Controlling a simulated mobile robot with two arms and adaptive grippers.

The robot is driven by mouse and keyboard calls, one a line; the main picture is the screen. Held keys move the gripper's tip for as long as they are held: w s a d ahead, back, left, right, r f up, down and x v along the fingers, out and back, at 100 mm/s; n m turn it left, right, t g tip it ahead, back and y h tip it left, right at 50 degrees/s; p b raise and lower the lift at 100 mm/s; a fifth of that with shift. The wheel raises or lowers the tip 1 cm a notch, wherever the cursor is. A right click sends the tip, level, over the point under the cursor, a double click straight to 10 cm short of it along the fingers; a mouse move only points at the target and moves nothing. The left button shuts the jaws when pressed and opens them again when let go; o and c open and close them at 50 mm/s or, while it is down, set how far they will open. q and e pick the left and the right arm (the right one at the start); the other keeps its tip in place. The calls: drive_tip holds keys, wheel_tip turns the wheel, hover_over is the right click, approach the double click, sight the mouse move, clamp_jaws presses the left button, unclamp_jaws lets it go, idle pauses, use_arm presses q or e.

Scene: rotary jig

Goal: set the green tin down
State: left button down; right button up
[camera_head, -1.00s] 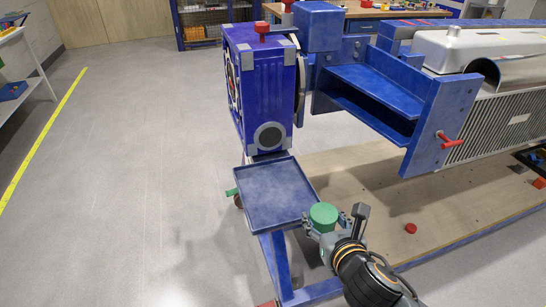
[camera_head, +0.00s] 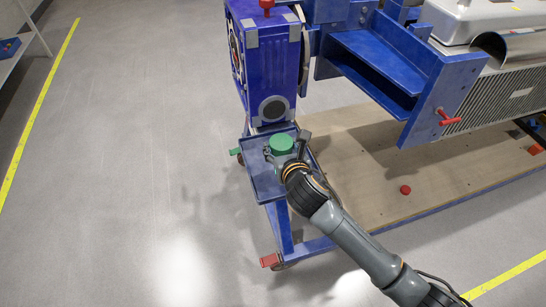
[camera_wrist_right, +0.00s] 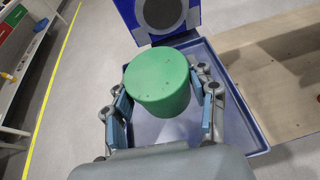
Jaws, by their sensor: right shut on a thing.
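The green tin (camera_head: 281,143) is a short cylinder, held upright over the blue tray in the head view. It also shows large in the right wrist view (camera_wrist_right: 158,82), between the two fingers. My right gripper (camera_head: 283,153) is shut on the tin, with a finger on either side of it; it also shows in the wrist view (camera_wrist_right: 165,105). The blue tray (camera_head: 262,186) has a low rim and sits on the blue frame. The gripper and tin hide part of it. I cannot tell whether the tin's base touches the tray. My left gripper is not in view.
A blue box-shaped jig unit (camera_head: 273,70) stands right behind the tray. A wooden platform (camera_head: 365,165) lies to the right, with a red knob (camera_head: 405,190) on it. Blue brackets (camera_head: 385,65) stand at the upper right. The floor to the left is clear.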

sight(274, 150)
drive_tip(key=f, duration=0.1)
drive_tip(key=w+a+f, duration=0.2)
drive_tip(key=f, duration=0.1)
drive_tip(key=shift+w, duration=0.2)
drive_tip(key=shift+w+a+f+b, duration=0.1)
drive_tip(key=shift+f+b, duration=0.25)
drive_tip(key=shift+f, duration=1.4)
drive_tip(key=shift+f, duration=0.15)
drive_tip(key=o, duration=1.3)
